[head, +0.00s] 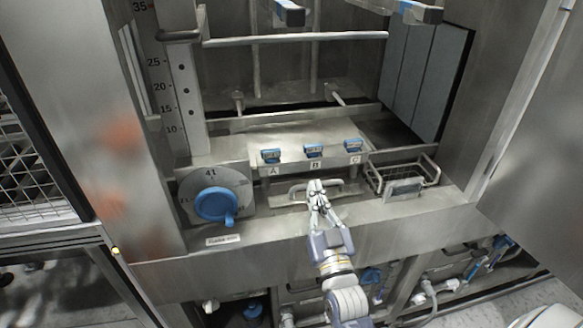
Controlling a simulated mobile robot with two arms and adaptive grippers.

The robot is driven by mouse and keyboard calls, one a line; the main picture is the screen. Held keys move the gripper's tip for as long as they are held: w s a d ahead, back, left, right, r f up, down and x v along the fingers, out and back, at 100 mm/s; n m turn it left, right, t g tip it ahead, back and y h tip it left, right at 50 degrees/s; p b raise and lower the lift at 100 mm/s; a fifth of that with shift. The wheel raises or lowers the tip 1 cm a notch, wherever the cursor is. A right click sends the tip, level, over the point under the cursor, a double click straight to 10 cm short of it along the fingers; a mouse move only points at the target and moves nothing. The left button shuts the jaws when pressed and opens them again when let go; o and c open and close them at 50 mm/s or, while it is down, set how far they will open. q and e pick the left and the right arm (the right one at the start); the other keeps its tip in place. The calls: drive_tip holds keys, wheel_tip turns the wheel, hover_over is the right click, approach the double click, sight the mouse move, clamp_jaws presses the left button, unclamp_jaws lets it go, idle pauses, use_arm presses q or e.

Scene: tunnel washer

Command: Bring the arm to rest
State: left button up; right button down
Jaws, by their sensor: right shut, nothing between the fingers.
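My right gripper (316,187) is in the head view, at the middle of the washer's front ledge (380,213). Its fingers are shut with nothing between them. The fingertips are right by a pale bar handle (298,191) on the front panel, below the switch marked B; I cannot tell whether they touch it. My right arm (338,262) reaches up to it from the bottom of the picture. My left gripper is not in view.
A blue round knob (216,204) on a dial is at the left. Blue switches A (271,155), B (313,151) and C (353,145) line the panel. A wire basket (401,178) is at the right. A steel door (540,150) bounds the right side.

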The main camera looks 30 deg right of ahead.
drive_tip(key=s+a+f+n+g+y, duration=0.2)
drive_tip(key=s+a+f+g+y, duration=0.15)
drive_tip(key=f, duration=0.35)
drive_tip(key=s+a+f+n+g+y, duration=0.1)
drive_tip(key=s+a+f+g+y, duration=0.15)
drive_tip(key=f+g, duration=0.35)
drive_tip(key=s+a+f+n+g, duration=0.1)
drive_tip(key=s+f+g, duration=0.35)
drive_tip(key=s, duration=0.45)
drive_tip(key=s+a+f+n+g, duration=0.1)
drive_tip(key=s+f+g, duration=0.35)
drive_tip(key=s, duration=0.55)
wheel_tip(320, 180, down, 26)
drive_tip(key=s+f, duration=0.1)
drive_tip(key=s, duration=0.1)
drive_tip(key=s+d+f+g+h, duration=0.1)
drive_tip(key=s+d+f, duration=0.1)
drive_tip(key=s+f, duration=1.2)
drive_tip(key=shift+s+d+f+g, duration=0.35)
drive_tip(key=shift+s+d, duration=0.05)
drive_tip(key=shift+s, duration=0.65)
drive_tip(key=shift+s, duration=0.1)
